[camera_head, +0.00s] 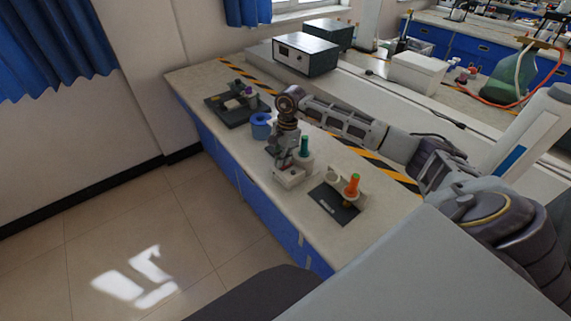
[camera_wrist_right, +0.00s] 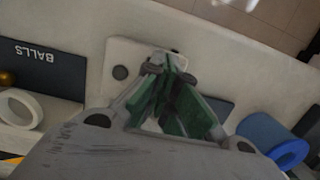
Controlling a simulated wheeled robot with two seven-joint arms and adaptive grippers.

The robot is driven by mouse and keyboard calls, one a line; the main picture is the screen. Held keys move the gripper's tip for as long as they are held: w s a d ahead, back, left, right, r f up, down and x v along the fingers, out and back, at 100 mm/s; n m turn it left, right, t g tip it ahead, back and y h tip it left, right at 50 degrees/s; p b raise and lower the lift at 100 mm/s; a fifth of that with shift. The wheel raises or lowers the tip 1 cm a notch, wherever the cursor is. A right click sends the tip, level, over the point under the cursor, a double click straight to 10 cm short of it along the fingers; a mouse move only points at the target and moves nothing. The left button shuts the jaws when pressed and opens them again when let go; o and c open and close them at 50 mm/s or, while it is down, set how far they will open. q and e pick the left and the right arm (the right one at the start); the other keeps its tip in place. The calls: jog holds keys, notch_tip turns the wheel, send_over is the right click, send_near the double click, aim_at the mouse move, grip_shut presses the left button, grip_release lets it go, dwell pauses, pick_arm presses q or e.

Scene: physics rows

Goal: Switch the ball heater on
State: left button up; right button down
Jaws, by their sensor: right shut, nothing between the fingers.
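The white box-shaped device on the bench, which looks like the ball heater (camera_head: 289,180), sits under my right gripper. In the right wrist view its white top (camera_wrist_right: 118,52) shows a dark round spot, and my fingers cover part of it. My right gripper (camera_head: 280,157) points down at it, fingers shut and empty. In the right wrist view the fingertips (camera_wrist_right: 170,66) meet over the white top; whether they touch it, I cannot tell. The switch cannot be made out. My left gripper is out of view.
A blue ring-shaped part (camera_head: 261,127) stands left of the device. A green cylinder (camera_head: 304,146) stands close behind my gripper, and an orange upright piece (camera_head: 352,184) near the BALLS plate. A dark tray (camera_head: 226,112) holds small parts at the far left.

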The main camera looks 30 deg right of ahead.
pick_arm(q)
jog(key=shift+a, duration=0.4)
pick_arm(e)
jog(key=shift+f, duration=0.1)
jog(key=shift+r+p, duration=0.35)
jog(key=shift+r, duration=0.15)
jog(key=shift+r+p, duration=0.6)
jog(key=shift+r, duration=0.75)
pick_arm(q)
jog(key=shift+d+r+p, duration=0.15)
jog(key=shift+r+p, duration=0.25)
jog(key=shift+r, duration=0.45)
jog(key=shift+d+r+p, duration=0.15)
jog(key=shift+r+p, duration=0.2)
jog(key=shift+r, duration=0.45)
pick_arm(e)
jog(key=shift+r, duration=1.65)
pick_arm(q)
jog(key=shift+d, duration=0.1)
